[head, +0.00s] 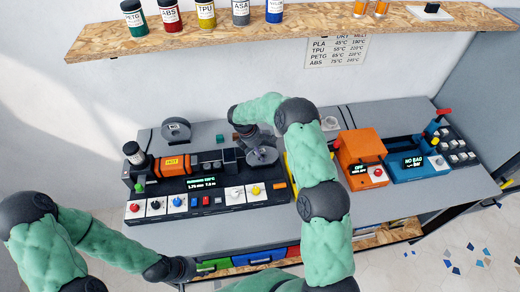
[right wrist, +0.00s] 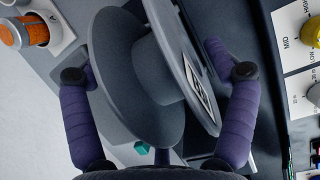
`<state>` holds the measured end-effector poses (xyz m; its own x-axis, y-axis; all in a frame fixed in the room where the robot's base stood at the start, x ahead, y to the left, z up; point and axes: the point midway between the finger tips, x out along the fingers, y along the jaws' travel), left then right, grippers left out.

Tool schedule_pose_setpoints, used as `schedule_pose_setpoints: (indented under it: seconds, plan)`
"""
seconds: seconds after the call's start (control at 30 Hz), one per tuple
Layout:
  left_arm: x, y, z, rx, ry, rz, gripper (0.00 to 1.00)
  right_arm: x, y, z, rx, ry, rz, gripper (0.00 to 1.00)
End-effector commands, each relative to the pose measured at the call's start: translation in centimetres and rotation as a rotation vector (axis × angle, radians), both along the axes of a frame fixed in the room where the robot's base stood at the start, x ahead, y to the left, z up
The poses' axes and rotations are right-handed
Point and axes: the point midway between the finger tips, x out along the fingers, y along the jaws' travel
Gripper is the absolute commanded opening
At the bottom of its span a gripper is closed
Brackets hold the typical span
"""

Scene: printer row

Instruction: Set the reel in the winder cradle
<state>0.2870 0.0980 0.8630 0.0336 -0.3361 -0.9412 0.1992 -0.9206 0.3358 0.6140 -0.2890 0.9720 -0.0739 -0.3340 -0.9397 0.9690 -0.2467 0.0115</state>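The grey reel (right wrist: 145,70) has two wide round flanges, with a white-and-black label on one. It sits between the purple fingers of my right gripper (right wrist: 155,75), whose pads appear to press its flanges from both sides. In the head view the reel (head: 262,157) is at the right end of the black winder machine (head: 205,186), below my right gripper (head: 258,142). The cradle is hard to make out; whether the reel touches it cannot be told. My left gripper (head: 178,270) is low at the table's front edge, away from the reel, its fingers unclear.
A dark round item with a white label (head: 176,132) stands at the back left. A teal block (head: 220,138) lies behind the machine. An orange box (head: 361,158) and a blue unit (head: 410,163) stand to the right. A wooden shelf (head: 300,30) with bottles hangs above.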

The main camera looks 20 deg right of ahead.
Motion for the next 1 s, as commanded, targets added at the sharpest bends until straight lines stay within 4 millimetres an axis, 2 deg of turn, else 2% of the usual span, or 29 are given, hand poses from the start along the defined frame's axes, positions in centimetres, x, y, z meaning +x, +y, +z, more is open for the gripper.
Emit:
schedule_pose_setpoints:
  seconds: [0.27,0.43,0.8,1.0]
  plan:
    - [0.0,0.0,0.0,0.0,0.0,0.0,0.4,0.0,0.0,0.0,0.0,0.0,0.0,0.88]
    - [0.0,0.0,0.0,0.0,0.0,0.0,0.4,0.2,0.4,1.1,0.0,-0.002,0.0,0.88]
    - [0.0,0.0,0.0,0.0,0.0,0.0,0.4,0.7,2.7,7.7,0.0,-0.004,0.0,0.88]
    - [0.0,0.0,0.0,0.0,0.0,0.0,0.4,0.9,3.6,10.3,0.0,-0.002,0.001,0.88]
